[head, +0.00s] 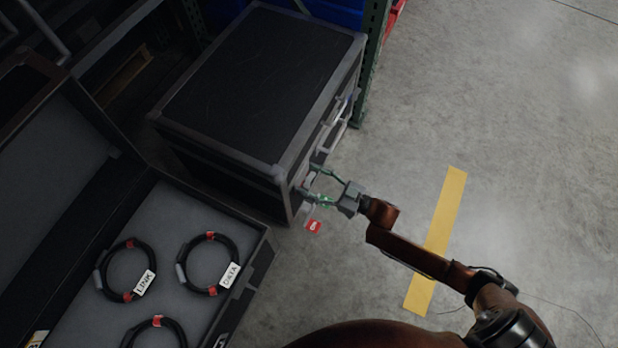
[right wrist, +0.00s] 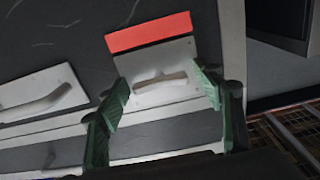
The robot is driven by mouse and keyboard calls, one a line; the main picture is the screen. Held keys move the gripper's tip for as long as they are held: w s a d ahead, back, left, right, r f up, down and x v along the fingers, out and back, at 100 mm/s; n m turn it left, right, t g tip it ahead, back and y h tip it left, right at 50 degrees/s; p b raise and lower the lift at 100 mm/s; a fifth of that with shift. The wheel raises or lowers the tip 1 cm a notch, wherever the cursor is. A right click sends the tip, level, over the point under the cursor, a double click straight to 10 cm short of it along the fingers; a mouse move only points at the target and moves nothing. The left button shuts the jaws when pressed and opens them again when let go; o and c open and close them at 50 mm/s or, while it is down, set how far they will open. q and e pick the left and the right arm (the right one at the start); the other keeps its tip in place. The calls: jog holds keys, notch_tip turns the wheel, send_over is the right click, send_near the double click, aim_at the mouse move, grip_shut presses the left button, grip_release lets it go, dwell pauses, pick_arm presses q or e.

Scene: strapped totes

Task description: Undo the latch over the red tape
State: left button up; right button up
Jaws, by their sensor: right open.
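A closed black case (head: 262,85) with grey metal edges stands at the upper middle of the head view. In the right wrist view, a strip of red tape (right wrist: 148,31) lies on its dark face, along a pale latch plate. That plate carries a latch (right wrist: 160,84) with a small raised lever. My right gripper (head: 308,188) is at the near end of the case's front side, open. In the right wrist view its green fingers stand on either side of the latch, with nothing held. Whether they touch it, I cannot tell. My left gripper is out of view.
Another pale fitting (right wrist: 42,97) sits left of the latch. A handle (head: 335,128) projects from the case front. A red tag (head: 313,226) shows below my gripper. An open case (head: 262,262) holds labelled cable coils (head: 209,264). Floor with yellow tape (head: 450,205) is clear at right.

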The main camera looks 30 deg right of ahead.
jog(key=shift+c, duration=0.5)
jog(key=c, duration=1.1)
